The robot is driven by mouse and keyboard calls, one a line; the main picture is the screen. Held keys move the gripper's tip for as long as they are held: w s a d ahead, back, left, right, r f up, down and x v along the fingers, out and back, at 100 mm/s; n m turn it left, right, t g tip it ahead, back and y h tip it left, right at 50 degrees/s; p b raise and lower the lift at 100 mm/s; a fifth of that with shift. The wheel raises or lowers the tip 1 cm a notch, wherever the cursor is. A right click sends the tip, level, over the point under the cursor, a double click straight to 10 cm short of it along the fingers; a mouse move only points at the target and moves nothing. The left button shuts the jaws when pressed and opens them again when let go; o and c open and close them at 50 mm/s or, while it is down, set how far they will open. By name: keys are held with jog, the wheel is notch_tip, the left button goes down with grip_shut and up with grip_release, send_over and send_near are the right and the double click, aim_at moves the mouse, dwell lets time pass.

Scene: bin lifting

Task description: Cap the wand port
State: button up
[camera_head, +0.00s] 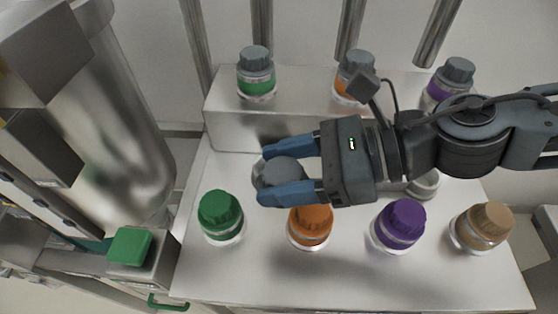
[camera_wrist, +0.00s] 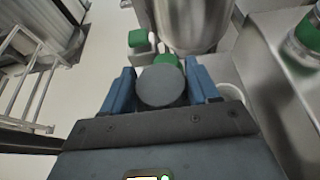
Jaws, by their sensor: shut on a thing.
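My gripper (camera_head: 266,175) reaches in from the right over the white bench, its blue fingers pointing left. It is shut on a grey round cap (camera_head: 284,172). In the wrist view the grey cap (camera_wrist: 162,87) sits between the two fingers of my gripper (camera_wrist: 160,70), its round top facing the camera. A pale rim shows at the cap's left in the head view; I cannot tell whether it belongs to the held piece or to a port beneath. A pale open rim (camera_head: 425,184) shows partly behind my arm. No part is clearly identifiable as the wand port.
Green (camera_head: 220,214), orange (camera_head: 311,225), purple (camera_head: 400,223) and tan (camera_head: 483,225) capped pieces line the bench front. Several grey-capped jars (camera_head: 256,75) stand on the raised back step (camera_head: 270,130). A large metal cylinder (camera_head: 115,130) and a green block (camera_head: 129,246) are at left.

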aim_at(283, 173)
jog(key=shift+r+p, duration=1.35)
jog(key=shift+r, duration=1.8)
jog(key=shift+s, duration=0.15)
